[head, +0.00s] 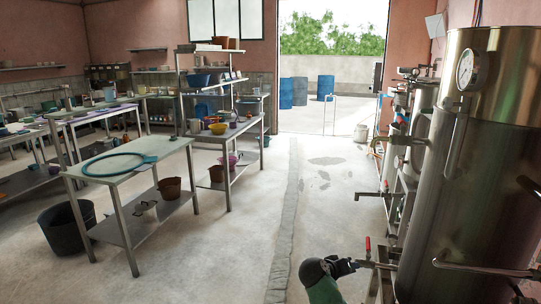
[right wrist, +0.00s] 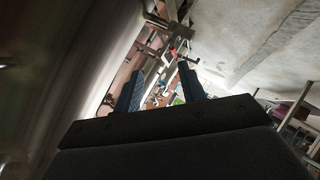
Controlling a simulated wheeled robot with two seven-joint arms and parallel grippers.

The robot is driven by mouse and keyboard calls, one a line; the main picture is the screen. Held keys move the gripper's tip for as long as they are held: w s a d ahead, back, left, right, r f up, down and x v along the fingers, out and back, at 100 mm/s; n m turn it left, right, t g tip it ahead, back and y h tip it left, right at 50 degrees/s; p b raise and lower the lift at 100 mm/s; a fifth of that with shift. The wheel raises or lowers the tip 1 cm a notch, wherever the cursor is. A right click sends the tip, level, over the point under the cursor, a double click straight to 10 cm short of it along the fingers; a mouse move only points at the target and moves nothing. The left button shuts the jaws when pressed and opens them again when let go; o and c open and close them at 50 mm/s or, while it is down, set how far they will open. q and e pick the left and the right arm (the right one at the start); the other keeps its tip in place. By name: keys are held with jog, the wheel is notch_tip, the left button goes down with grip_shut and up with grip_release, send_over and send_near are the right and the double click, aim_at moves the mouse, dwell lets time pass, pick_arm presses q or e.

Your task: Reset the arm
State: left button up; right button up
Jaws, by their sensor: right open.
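My right gripper (right wrist: 161,68) shows in the right wrist view with its two dark fingers apart and nothing visible between them. Pipes and small items show beyond the fingers. In the head view a green and black arm part of mine rises from the bottom edge, right of the middle, near a red-handled tap. My left gripper is not in view.
A steel tank (head: 450,165) with a gauge (head: 466,69) stands close on the right, with pipes and valves beside it. A steel table (head: 130,165) holding a blue-green hoop (head: 113,165) and shelves (head: 225,95) stand left. The middle floor (head: 320,205) is clear toward the doorway.

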jog(key=s+a+f+n+g+y, duration=0.1)
jog(key=s+a+f+g+y, duration=0.15)
jog(key=s+f, duration=0.8)
jog(key=s+a+f+n+g+y, duration=0.1)
jog(key=s+a+f+y, duration=0.15)
jog(key=s+f, duration=0.8)
jog(key=s+a+g+y, duration=0.1)
jog(key=s+a+y, duration=0.1)
jog(key=s, duration=1.2)
jog(key=s+a+r+g+y, duration=0.1)
jog(key=s+a+g+y, duration=0.1)
jog(key=s, duration=1.2)
jog(key=shift+s+y, duration=0.3)
jog(key=shift+y, duration=0.6)
